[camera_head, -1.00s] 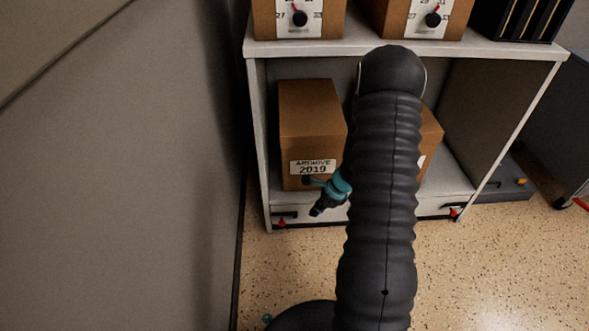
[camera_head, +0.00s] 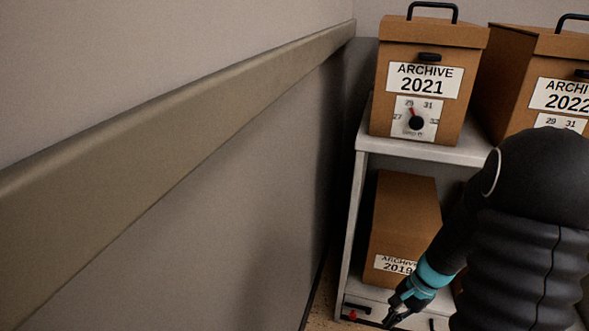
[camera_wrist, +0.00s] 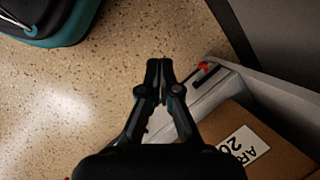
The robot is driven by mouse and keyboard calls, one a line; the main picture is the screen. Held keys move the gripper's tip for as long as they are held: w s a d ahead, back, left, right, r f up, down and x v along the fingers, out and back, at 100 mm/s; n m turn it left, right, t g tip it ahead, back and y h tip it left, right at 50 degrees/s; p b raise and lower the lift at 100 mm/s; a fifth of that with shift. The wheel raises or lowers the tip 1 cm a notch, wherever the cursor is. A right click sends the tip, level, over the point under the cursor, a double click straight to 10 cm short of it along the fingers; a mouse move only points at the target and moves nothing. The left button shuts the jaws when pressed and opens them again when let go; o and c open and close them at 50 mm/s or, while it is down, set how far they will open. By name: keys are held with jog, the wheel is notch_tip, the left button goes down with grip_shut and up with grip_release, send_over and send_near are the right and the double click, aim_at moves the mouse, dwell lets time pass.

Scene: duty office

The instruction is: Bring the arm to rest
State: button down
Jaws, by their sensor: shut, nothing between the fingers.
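My gripper (camera_head: 394,318) shows at the lower middle of the head view, at the end of my dark arm with a teal band. It points down in front of the lower part of the white shelf unit (camera_head: 425,150). In the wrist view my gripper (camera_wrist: 160,64) is shut, its fingertips together with nothing between them. Beyond the fingers lie the speckled floor and the shelf's lower edge. A brown box labelled Archive 2019 (camera_head: 405,215) stands in the lower shelf bay, behind my gripper, its label partly covered by my arm.
An Archive 2021 box (camera_head: 425,55) with a dial and an Archive 2022 box (camera_head: 530,75) stand on the shelf top. A grey wall with a rail (camera_head: 180,140) runs along the left. The wrist view shows a teal and dark object (camera_wrist: 60,20) on open floor.

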jog(key=s+a+r+n+t+h+p, duration=0.1)
jog(key=s+a+r+n+t+p, duration=0.1)
jog(key=r, duration=0.8)
jog(key=s+a+r+n+t+h+p, duration=0.1)
jog(key=s+r+n, duration=0.4)
jog(key=r, duration=0.6)
jog(key=s+a+r+n+t+h+p, duration=0.2)
jog(key=s+a+r+n+t, duration=0.1)
jog(key=r, duration=0.8)
jog(key=s+a+n, duration=0.1)
jog(key=s+a, duration=0.1)
jog(key=shift+s+p, duration=0.35)
jog(key=shift+s, duration=0.05)
